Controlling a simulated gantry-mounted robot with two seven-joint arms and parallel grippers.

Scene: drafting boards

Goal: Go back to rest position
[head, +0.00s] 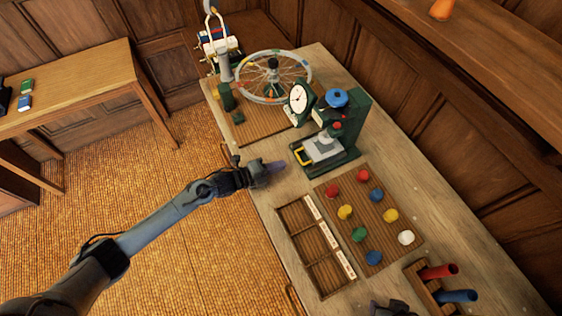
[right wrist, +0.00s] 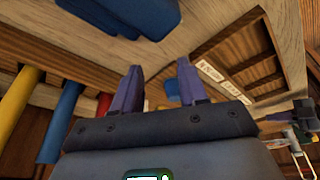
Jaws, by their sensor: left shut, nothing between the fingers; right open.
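My left arm comes in from the left in the head view. Its gripper (head: 272,171) is shut and empty, over the near edge of the workbench, just left of the green press. My right gripper (right wrist: 158,82) shows in the right wrist view with its two purple fingers apart and nothing clearly held between them. In the head view only a dark part of my right arm shows at the bottom edge; its fingers cannot be made out there.
The workbench (head: 405,178) holds a green press (head: 350,130), a spoked wheel (head: 250,88), a board of coloured pegs (head: 358,222), a sectioned wooden tray (head: 283,214) and a rack with red and blue handles (head: 437,272). Open floor (head: 195,250) lies left of the bench.

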